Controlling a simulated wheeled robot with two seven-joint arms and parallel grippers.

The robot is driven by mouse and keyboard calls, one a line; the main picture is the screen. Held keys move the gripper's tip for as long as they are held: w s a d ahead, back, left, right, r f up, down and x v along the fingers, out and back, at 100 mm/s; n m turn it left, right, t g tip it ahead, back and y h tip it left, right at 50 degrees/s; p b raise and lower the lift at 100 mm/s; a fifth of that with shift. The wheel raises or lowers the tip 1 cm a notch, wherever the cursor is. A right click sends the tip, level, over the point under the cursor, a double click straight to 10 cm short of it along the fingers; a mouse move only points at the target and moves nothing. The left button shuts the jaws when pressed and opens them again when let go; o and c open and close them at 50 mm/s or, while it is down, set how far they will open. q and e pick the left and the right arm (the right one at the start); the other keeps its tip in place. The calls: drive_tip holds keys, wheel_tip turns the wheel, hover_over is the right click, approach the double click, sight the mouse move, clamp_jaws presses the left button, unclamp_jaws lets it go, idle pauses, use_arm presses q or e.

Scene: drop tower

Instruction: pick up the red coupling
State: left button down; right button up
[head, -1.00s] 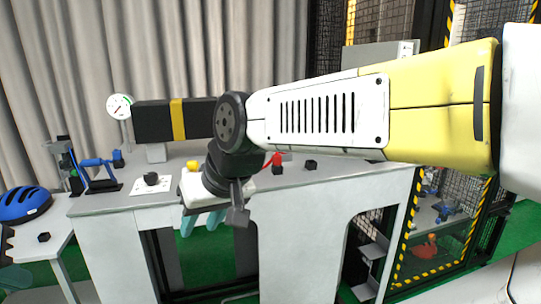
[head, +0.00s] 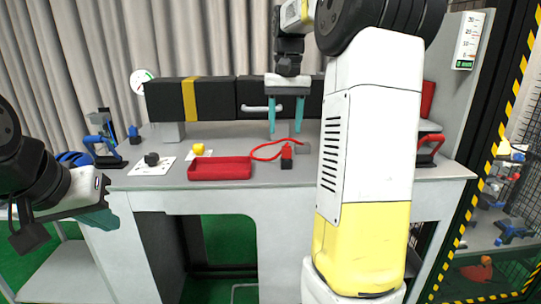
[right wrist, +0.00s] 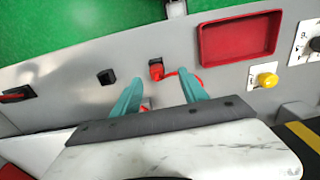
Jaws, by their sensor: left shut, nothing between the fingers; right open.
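The red coupling (head: 286,151) stands upright on a small black block on the grey bench, with a red hose looping from it to the left and back. In the right wrist view the coupling (right wrist: 156,68) lies just beyond the fingertips, between them from side to side. My right gripper (head: 285,131) points down with its teal fingers open and empty, above and behind the coupling in the head view; the fingers look apart from it. It also shows in the right wrist view (right wrist: 160,86). My left gripper (head: 112,225) is shut and empty at the far left, in front of the bench.
A red tray (head: 220,179) lies left of the coupling. A yellow knob (head: 199,149) and a black knob (head: 151,159) sit on white plates. A black cube (right wrist: 106,77) stands near the coupling. Black boxes (head: 215,97) line the back. My right arm hides part of the bench.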

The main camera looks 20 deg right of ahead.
sight(286, 147)
drive_tip(key=shift+w+d+f, duration=0.1)
drive_tip(key=shift+w+d, duration=0.1)
drive_tip(key=shift+w, duration=0.15)
drive_tip(key=shift+w+f, duration=0.1)
drive_tip(key=shift+f, duration=0.2)
drive_tip(key=f, duration=0.7)
drive_tip(key=shift+d+f, duration=0.1)
drive_tip(key=shift+d, duration=0.2)
drive_tip(key=c, duration=1.1)
